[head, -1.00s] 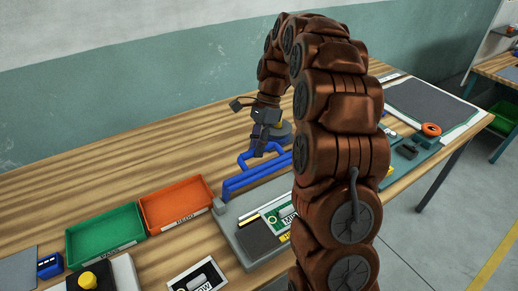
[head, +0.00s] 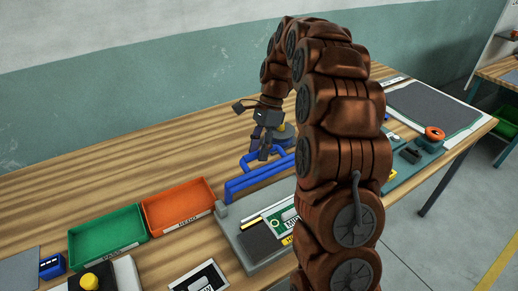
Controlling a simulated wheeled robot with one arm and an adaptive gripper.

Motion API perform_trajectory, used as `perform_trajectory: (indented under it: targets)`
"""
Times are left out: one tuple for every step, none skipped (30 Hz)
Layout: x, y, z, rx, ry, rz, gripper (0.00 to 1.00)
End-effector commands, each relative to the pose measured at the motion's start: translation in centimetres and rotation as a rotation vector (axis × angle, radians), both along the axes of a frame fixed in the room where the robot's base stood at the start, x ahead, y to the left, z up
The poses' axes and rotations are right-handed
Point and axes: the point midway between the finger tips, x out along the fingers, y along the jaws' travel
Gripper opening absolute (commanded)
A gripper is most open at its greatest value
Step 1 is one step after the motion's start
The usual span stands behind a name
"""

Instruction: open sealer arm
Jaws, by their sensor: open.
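The sealer (head: 232,228) is a grey base on the wooden bench, partly hidden behind my arm. Its sealer arm is a blue tubular frame (head: 240,186) along the back of the base, with a raised blue handle part. My gripper (head: 264,153) is open and points down at the blue frame's upper bar. Its fingertips are at or just above the bar; I cannot tell whether they touch it. A printed packet (head: 283,222) and a dark pad lie on the sealer base.
An orange tray (head: 178,207) and a green tray (head: 107,237) stand left of the sealer. A box with a yellow button (head: 89,283) is at the front left. A dark round object with a yellow top stands behind my gripper.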

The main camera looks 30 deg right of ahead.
Motion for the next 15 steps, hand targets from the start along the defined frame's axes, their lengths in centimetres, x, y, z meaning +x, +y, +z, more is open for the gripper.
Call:
perform_trajectory:
  targets:
    - [0.0, 0.0, 0.0, 0.000, 0.000, 0.000, 0.43]
    - [0.0, 0.0, 0.0, 0.000, 0.000, 0.000, 0.43]
    - [0.0, 0.0, 0.0, 0.000, 0.000, 0.000, 0.43]
    - [0.0, 0.0, 0.0, 0.000, 0.000, 0.000, 0.43]
    - [0.0, 0.0, 0.1, 0.000, 0.000, 0.000, 0.43]
    - [0.1, -0.1, 0.2, 0.000, -0.001, 0.000, 0.43]
    - [0.1, -0.1, 0.3, 0.000, -0.001, 0.000, 0.43]
    - [0.2, -0.2, 0.4, 0.000, -0.002, -0.001, 0.43]
    - [0.3, -0.3, 0.6, -0.001, -0.004, -0.001, 0.43]
    - [0.3, -0.4, 0.9, -0.001, -0.004, -0.001, 0.43]
    - [0.4, -0.5, 1.1, -0.001, -0.005, -0.002, 0.43]
    - [0.5, -0.6, 1.5, -0.001, -0.004, -0.001, 0.43]
    - [0.5, -0.8, 1.8, -0.001, -0.003, -0.001, 0.43]
    - [0.5, -0.9, 2.1, 0.000, -0.002, -0.001, 0.43]
    - [0.7, -1.1, 2.6, -0.001, -0.003, -0.001, 0.43]
